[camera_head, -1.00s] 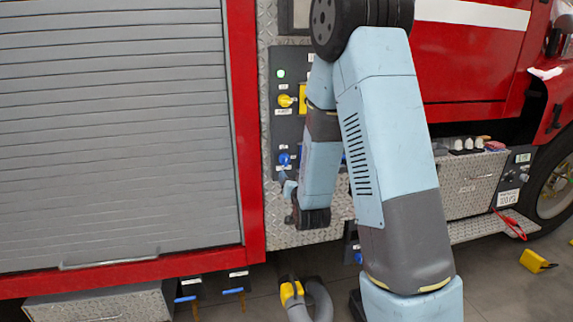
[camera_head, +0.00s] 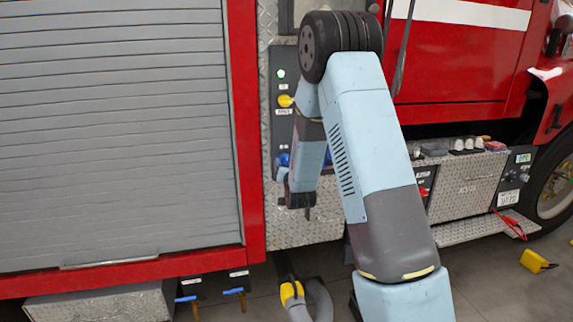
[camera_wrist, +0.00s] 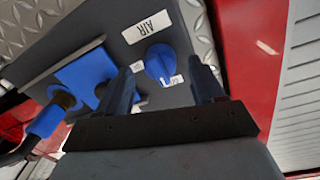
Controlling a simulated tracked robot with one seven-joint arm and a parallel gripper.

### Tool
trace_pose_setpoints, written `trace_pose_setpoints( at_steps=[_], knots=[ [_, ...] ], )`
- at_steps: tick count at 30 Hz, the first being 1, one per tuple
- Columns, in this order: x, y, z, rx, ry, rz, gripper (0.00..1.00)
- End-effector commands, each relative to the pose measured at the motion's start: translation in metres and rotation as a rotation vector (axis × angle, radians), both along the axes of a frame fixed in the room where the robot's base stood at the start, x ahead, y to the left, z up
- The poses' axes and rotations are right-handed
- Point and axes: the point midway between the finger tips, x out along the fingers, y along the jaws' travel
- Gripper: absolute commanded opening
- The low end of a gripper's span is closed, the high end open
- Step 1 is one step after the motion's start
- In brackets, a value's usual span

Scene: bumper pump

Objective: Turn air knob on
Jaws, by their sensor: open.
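The air knob (camera_wrist: 160,63) is a round blue dial on a dark panel, under a white AIR label (camera_wrist: 147,27) in the wrist view. A white mark on the knob points toward my gripper, between small labels. My gripper (camera_wrist: 163,84) is open, with one dark finger on each side of the knob's near side. I cannot tell whether the fingers touch it. In the head view the blue knob (camera_head: 284,159) shows low on the panel, just above my gripper (camera_head: 282,176), which is small and partly hidden by my arm.
A blue block with hose fittings (camera_wrist: 88,75) sits beside the knob in the wrist view. A yellow knob (camera_head: 285,101) and a green light (camera_head: 281,73) are higher on the panel. The grey roller shutter (camera_head: 110,130) is at left. A yellow-fitted hose (camera_head: 291,293) lies below.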

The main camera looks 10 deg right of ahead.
Motion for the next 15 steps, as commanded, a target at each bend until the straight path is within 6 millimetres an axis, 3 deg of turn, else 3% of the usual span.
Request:
trace_pose_setpoints(
  at_steps=[6, 15],
  knots=[
    [0.018, -0.002, 0.0, 0.0, 0.0, -0.001, 0.67],
    [0.021, -0.002, 0.0, 0.0, 0.0, -0.001, 0.67]
  ],
)
